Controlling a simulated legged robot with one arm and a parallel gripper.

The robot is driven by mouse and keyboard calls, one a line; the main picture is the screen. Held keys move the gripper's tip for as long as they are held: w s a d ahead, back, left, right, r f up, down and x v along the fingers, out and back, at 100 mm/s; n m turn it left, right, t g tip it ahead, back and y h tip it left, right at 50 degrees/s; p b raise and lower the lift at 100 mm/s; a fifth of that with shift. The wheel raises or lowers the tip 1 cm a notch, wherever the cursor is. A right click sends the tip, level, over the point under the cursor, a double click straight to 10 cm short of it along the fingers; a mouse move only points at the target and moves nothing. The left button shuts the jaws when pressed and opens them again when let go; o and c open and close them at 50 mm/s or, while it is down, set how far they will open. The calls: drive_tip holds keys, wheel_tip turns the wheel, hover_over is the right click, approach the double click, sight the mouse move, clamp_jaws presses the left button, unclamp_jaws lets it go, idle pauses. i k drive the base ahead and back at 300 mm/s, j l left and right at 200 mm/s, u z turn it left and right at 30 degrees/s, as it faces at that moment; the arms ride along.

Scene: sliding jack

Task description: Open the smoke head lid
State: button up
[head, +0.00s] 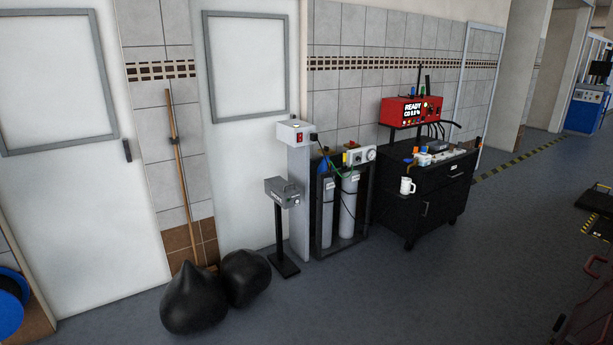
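A small grey metal box (284,191) on a thin black stand (284,246) stands in front of a white door, left of the gas bottles; it looks like the smoke head. Its top seems to be a lid lying shut, but it is too small to be sure. A label on its front is too small to read. My gripper is not in view.
A white box with a red switch (296,133) tops a grey post (299,195) just behind. Two gas cylinders (348,205) stand in a black frame on the right. A black cart (425,195) carries a red analyser (410,111). Black bags (189,302) lie left. Grey floor is open front right.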

sight(281, 182)
drive_tip(key=i, duration=2.15)
drive_tip(key=i+l+u, duration=0.15)
drive_tip(key=i+u, duration=0.25)
drive_tip(key=i, duration=0.2)
drive_tip(key=i+l+u, duration=0.3)
drive_tip(key=i+u, duration=0.15)
drive_tip(key=i, duration=0.15)
drive_tip(key=i+l+u, duration=0.4)
drive_tip(key=i+l, duration=0.15)
drive_tip(key=i+l+u, duration=0.45)
drive_tip(key=l, duration=0.2)
